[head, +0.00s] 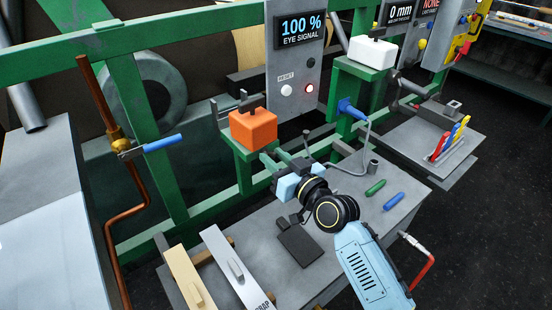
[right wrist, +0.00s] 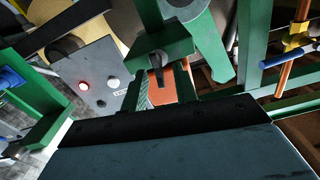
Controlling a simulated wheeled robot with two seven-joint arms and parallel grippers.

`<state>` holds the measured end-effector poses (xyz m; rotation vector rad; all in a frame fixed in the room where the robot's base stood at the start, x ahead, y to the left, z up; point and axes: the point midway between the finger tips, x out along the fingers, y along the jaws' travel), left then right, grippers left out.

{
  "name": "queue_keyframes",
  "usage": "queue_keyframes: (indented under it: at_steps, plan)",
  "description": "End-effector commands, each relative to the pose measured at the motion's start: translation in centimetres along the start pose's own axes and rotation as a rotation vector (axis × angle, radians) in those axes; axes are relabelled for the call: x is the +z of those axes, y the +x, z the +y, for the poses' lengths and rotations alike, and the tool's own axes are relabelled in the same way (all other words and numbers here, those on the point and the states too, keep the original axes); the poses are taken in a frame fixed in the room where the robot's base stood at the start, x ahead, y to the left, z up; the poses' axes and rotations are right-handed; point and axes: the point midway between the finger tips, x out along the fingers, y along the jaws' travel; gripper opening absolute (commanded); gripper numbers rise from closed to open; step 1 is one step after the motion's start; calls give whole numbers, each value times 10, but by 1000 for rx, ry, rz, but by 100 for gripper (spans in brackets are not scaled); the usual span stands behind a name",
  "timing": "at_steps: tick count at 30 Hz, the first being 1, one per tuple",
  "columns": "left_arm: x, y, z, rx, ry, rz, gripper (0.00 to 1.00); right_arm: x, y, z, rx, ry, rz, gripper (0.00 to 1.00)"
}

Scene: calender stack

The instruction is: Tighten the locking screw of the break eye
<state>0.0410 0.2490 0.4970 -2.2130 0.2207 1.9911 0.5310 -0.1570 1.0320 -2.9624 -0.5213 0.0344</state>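The break eye appears to be the orange block (head: 253,127) on a green bracket, below the panel reading "100 % EYE SIGNAL". In the right wrist view, part of the orange block (right wrist: 184,80) and a dark handle (right wrist: 158,70) show beyond the fingers. Contact cannot be made out. My left gripper is out of view.
The display panel (head: 298,60) has a white reset button and a lit red one. A white block (head: 371,54) sits on another green bracket at right. A copper pipe (head: 110,195) with a blue-handled valve stands left. The grey table (head: 320,265) holds tools and boards.

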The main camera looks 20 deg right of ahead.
Motion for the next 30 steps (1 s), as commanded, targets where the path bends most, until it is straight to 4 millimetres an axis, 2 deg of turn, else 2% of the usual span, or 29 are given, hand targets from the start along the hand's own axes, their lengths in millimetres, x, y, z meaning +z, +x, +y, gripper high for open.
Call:
queue_keyframes:
  at_steps: [6,12,13,23,30]
  plan:
    - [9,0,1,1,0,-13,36,0,0,0,0,0,-1,28]
    - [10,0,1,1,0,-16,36,0,0,0,0,0,-1,2]
    - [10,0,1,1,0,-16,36,0,0,0,0,0,-1,0]
    - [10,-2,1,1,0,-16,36,0,0,0,0,19,-2,0]
    - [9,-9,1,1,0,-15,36,0,0,2,1,124,-2,0]
